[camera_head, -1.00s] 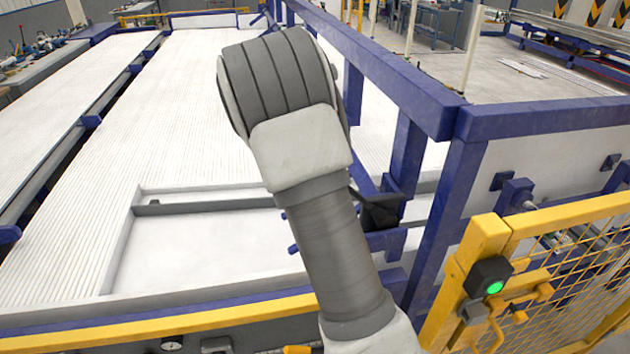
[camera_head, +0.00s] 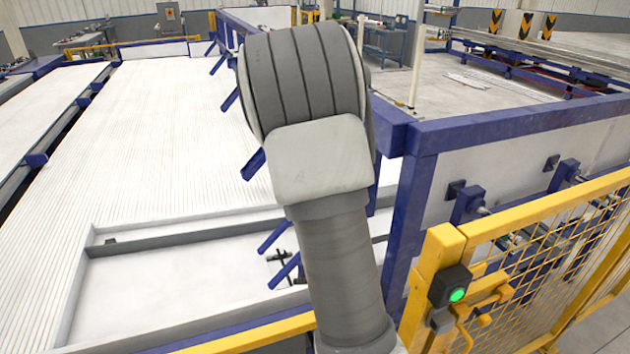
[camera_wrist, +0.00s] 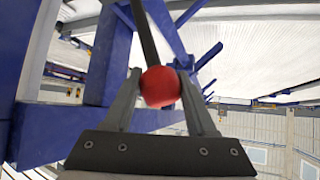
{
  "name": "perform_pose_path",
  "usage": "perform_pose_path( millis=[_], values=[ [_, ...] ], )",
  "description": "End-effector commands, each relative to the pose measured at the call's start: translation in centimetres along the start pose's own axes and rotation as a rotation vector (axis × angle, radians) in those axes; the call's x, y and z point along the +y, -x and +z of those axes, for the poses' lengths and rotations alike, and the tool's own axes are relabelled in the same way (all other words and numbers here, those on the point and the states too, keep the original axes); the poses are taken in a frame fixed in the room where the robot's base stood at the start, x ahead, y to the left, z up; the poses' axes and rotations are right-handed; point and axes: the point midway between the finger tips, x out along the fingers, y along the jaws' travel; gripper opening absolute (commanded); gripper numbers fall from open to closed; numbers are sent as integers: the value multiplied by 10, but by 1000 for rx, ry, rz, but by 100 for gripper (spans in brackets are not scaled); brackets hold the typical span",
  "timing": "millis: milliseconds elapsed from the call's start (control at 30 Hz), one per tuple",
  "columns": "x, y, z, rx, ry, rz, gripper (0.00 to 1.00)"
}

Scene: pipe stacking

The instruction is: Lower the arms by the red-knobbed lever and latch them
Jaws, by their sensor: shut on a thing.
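In the wrist view my gripper (camera_wrist: 160,80) is closed around the red knob (camera_wrist: 160,91), one finger on each side. The dark lever bar (camera_wrist: 146,38) runs from the knob up toward the top of the picture. Blue arms stick out from the blue frame over the white bed in the head view, one near the middle (camera_head: 253,164) and one lower down (camera_head: 285,271). They slant down to the left. My own arm hides the gripper, knob and lever in the head view. I cannot make out a latch for certain.
A blue post and beam (camera_head: 415,220) stand just right of my arm. A yellow mesh gate (camera_head: 540,250) with a green-lit switch box (camera_head: 450,287) is at the lower right. The ribbed white bed (camera_head: 160,130) is open on the left.

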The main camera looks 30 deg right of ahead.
Motion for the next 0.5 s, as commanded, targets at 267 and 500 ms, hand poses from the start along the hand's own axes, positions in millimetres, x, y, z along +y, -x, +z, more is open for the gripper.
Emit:
perform_pose_path(
  millis=[267, 500],
  values=[
    [5, 1, -7, 15, -11, 8, 64],
    [3, 0, -4, 9, -7, 6, 86]
  ],
)
